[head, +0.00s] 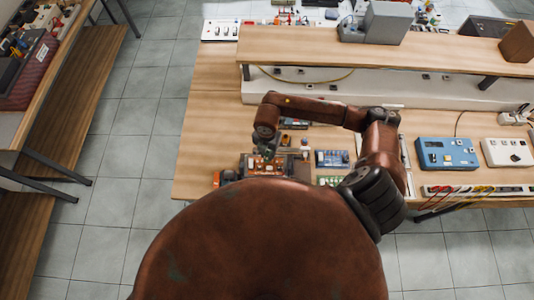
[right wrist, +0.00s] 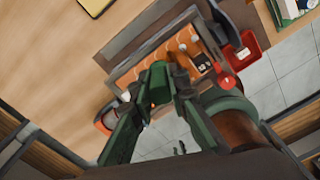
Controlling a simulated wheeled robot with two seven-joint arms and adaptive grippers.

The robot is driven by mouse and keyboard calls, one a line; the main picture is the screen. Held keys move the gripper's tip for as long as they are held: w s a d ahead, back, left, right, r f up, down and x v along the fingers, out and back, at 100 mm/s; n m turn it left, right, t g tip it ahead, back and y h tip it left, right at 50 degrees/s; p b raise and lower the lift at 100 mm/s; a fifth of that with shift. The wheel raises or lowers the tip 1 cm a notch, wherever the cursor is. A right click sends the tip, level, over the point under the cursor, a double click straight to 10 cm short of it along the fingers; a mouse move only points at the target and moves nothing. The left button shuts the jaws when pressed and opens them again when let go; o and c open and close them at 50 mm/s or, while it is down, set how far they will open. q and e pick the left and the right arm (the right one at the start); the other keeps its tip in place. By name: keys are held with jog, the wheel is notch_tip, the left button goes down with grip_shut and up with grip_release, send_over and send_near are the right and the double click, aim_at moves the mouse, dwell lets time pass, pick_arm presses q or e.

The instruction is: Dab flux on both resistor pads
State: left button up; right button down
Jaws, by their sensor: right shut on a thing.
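An orange board (head: 262,166) sits in a dark frame on the wooden bench, left of centre in the head view. In the right wrist view the orange board (right wrist: 172,50) carries small white and dark parts; I cannot make out the resistor pads. My right gripper (right wrist: 160,93) is shut on a small green object (right wrist: 158,82), held over the near edge of the board's frame. Whether this is the flux applicator, and whether it touches anything, I cannot tell. In the head view my right gripper (head: 266,153) is small and partly merged with the board. My left gripper is not in view.
A blue circuit board (head: 332,158) and a green board (head: 331,181) lie right of the frame. A blue instrument box (head: 447,153) stands further right. A raised shelf (head: 370,50) runs behind. A red tray (right wrist: 244,52) is beside the frame.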

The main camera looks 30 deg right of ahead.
jog(key=shift+r+p, duration=1.55)
jog(key=shift+r, duration=0.75)
jog(key=shift+f, duration=0.15)
jog(key=shift+s+d+f+b, duration=0.15)
jog(key=shift+d+f+b, duration=0.1)
jog(key=shift+f+b, duration=0.25)
jog(key=shift+s+d+f+b, duration=0.1)
jog(key=shift+d+f+b, duration=0.1)
jog(key=shift+f+b, duration=0.2)
jog(key=shift+s+d+f+b, duration=0.15)
jog(key=shift+d+f+b, duration=0.15)
jog(key=shift+f, duration=0.15)
jog(key=shift+s+d+f+b, duration=0.15)
jog(key=shift+d+f+b, duration=0.1)
jog(key=shift+f, duration=0.2)
jog(key=shift+f+b, duration=0.4)
jog(key=shift+b, duration=0.2)
